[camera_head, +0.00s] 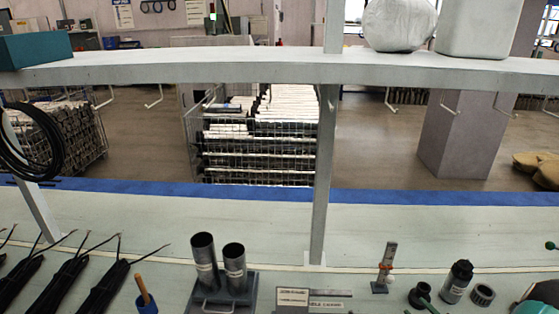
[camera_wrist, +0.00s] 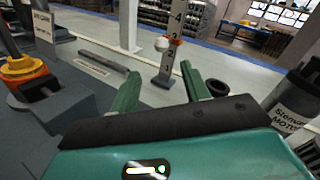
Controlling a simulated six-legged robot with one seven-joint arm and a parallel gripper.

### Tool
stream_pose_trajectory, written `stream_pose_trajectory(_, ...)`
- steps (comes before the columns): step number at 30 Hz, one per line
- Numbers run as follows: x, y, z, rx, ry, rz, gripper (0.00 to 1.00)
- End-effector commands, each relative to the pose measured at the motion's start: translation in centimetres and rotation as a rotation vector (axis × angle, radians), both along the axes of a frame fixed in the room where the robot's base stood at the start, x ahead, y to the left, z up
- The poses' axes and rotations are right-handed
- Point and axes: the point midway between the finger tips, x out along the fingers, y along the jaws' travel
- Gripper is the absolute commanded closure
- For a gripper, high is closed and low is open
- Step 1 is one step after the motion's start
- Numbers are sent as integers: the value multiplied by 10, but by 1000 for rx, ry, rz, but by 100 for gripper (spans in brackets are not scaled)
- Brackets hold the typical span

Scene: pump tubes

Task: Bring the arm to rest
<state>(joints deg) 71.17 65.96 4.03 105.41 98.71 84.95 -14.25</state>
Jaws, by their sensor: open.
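My gripper (camera_wrist: 160,80) shows in the wrist view as two green fingers set wide apart on a dark bar over a teal body. It is open, with nothing between the fingers. Beyond the fingertips stands an upright numbered scale (camera_wrist: 168,65) with an orange slider and a white ball. It also shows in the head view (camera_head: 386,268). I cannot tell for sure whether the teal shape cut off at the head view's lower right corner is part of my arm. Two dark tubes (camera_head: 204,260) (camera_head: 235,265) stand upright in a holder in the head view.
A dark labelled bottle (camera_wrist: 295,105) is close at right in the wrist view, beside a black ring (camera_wrist: 217,88). An orange ring (camera_wrist: 23,68) sits on a dark block at left. Black cabled bundles (camera_head: 65,285) lie at the head view's left. A shelf (camera_head: 250,68) spans above the bench.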

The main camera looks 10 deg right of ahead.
Motion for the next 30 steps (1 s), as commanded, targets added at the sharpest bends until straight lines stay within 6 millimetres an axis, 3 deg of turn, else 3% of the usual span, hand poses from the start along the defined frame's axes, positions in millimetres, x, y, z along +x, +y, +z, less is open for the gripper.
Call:
stream_pose_trajectory(5, 18, 20, 26, -52, 14, 104, 53)
stream_pose_trajectory(12, 54, 102, 102, -242, 79, 447, 53)
stream_pose_trajectory(16, 61, 151, 139, -370, 117, 631, 53)
stream_pose_trajectory(23, 52, 231, 193, -627, 176, 920, 53)
stream_pose_trajectory(30, 22, 297, 238, -937, 217, 1166, 53)
